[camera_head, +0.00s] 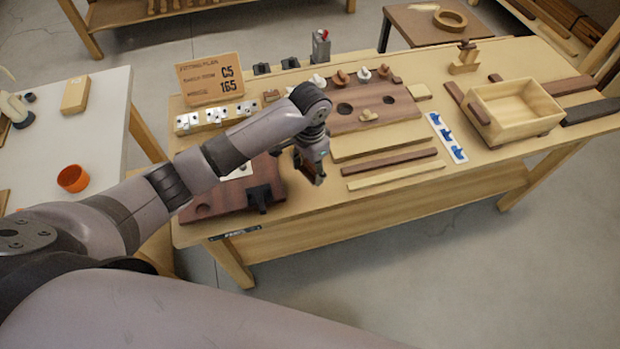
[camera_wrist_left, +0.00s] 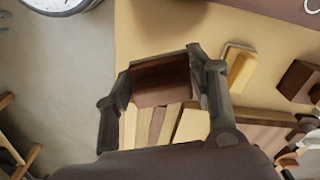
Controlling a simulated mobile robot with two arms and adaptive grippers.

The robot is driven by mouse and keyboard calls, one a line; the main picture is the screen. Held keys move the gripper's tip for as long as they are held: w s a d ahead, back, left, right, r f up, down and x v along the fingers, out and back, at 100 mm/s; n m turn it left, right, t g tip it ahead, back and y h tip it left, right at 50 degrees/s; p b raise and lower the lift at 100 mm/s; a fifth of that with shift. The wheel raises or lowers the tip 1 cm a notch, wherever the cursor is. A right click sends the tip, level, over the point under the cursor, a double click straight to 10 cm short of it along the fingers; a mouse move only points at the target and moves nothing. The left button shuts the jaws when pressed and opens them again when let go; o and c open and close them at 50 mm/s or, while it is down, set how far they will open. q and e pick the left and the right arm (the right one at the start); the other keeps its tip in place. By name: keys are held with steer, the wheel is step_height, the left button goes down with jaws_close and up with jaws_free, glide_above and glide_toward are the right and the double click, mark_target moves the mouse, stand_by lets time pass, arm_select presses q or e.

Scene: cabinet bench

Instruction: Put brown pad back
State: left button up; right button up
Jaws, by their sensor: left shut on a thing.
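In the head view the fingers mostly hide the held piece. The pad appears clear of the bench top, but its exact height cannot be told. My right gripper is not in view.
A brown board with holes (camera_head: 400,108) lies behind the pale and dark strips (camera_head: 390,164). A blue-marked strip (camera_head: 447,137) and an open wooden box (camera_head: 515,112) are to the right. A sign (camera_head: 209,78) stands at the back left. The bench's front right edge is mostly clear.

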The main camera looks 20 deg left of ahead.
mark_target(310, 166)
arm_select(q)
steer(key=shift+f, duration=3)
steer(key=shift+f, duration=0.1)
steer(key=o, duration=1)
steer(key=shift+c, duration=0.2)
steer(key=o, duration=0.4)
step_height(310, 166, up, 12)
steer(key=shift+r+b, duration=0.15)
steer(key=shift+b, duration=0.15)
